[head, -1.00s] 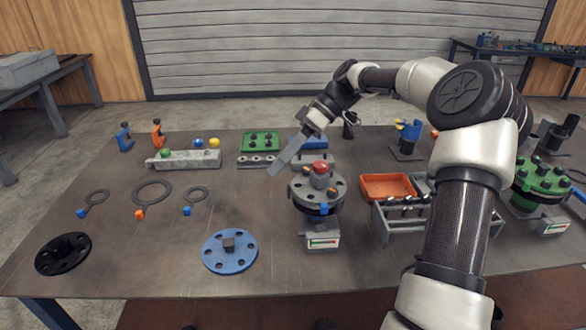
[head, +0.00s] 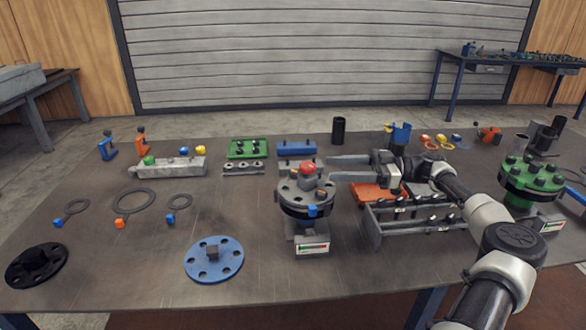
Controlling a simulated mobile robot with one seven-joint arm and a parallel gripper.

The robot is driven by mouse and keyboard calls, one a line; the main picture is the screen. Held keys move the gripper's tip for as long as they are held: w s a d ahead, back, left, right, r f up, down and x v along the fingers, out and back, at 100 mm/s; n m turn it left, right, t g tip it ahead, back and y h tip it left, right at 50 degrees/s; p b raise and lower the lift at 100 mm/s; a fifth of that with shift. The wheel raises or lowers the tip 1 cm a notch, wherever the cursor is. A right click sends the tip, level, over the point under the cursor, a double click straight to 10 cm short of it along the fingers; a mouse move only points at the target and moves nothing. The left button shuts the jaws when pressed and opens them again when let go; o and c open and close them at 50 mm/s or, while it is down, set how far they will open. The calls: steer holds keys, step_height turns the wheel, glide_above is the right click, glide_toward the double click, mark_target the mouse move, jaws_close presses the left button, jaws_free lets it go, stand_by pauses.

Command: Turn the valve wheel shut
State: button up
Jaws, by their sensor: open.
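A grey flanged pipe (head: 305,213) stands upright near the middle of the table. A red rounded part (head: 306,168) sits on top of its flange; I cannot tell whether this is the valve wheel, as no spoked wheel shows clearly. My gripper (head: 330,168) is open and empty. Its two long fingers point left, with their tips just right of the red part. They look apart from it, but the depth between them is hard to judge. An orange bolt-like piece and a blue block (head: 312,210) show at the flange.
A small gauge box (head: 312,248) stands at the pipe's foot. A grey rack (head: 415,222) and an orange tray (head: 375,194) lie under and beside my arm. A green flange (head: 530,178) stands at right. Blue (head: 214,260) and black (head: 37,263) discs lie front left.

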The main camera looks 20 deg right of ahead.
mark_target(308, 169)
steer(key=x, duration=1.2)
steer(key=shift+w+a, duration=0.15)
steer(key=shift+a, duration=0.05)
steer(key=c, duration=1.1)
